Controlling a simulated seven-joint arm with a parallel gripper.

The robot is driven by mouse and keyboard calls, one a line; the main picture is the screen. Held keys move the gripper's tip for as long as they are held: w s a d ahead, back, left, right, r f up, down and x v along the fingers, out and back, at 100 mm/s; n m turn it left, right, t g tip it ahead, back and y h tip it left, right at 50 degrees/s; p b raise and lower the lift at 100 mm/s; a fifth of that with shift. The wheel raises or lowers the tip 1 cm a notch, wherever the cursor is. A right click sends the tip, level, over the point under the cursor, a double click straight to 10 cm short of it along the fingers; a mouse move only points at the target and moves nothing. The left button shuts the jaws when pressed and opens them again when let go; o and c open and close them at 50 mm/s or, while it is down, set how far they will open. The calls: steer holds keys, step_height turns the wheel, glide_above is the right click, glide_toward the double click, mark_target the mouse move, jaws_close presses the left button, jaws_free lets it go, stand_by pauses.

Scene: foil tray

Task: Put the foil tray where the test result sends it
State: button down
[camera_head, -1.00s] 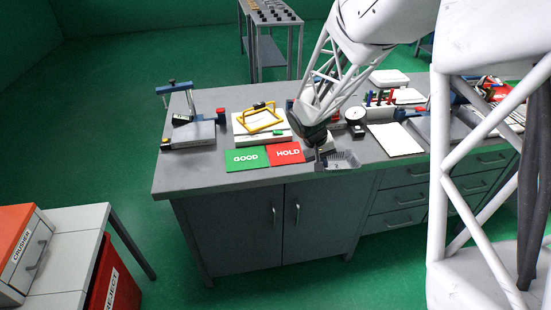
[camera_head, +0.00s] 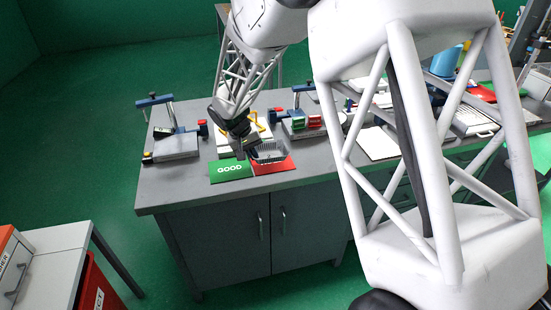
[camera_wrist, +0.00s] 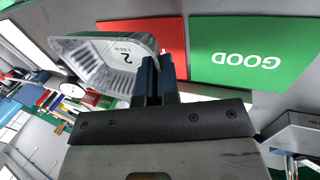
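The foil tray (camera_head: 268,152) is a small silver tray with ridged walls. In the wrist view the tray (camera_wrist: 105,62) shows a "2" on its label. My gripper (camera_head: 253,150) is shut on the tray's edge; in the wrist view its blue fingers (camera_wrist: 155,78) are close together at the rim. The tray is over the red HOLD pad (camera_head: 275,168) and covers its lettering; I cannot tell whether it touches. The green GOOD pad (camera_head: 230,170) lies directly left of it, bare. A device with a green and a red panel (camera_head: 306,123) stands behind; its result is unclear.
A clamp fixture (camera_head: 172,143) stands at the bench's left end. A yellow frame (camera_head: 262,124) is behind my gripper. A white sheet (camera_head: 377,144) lies to the right. The red reject bin (camera_head: 98,290) and the crusher (camera_head: 12,262) are at lower left, off the bench.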

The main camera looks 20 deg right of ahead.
glide_above(217, 171)
steer(key=a, duration=0.1)
steer(key=shift+r, duration=0.4)
steer(key=shift+f, duration=0.2)
steer(key=shift+f, duration=3.05)
steer(key=shift+f, duration=0.25)
steer(key=c, duration=1.3)
jaws_free()
steer(key=shift+v, duration=3.95)
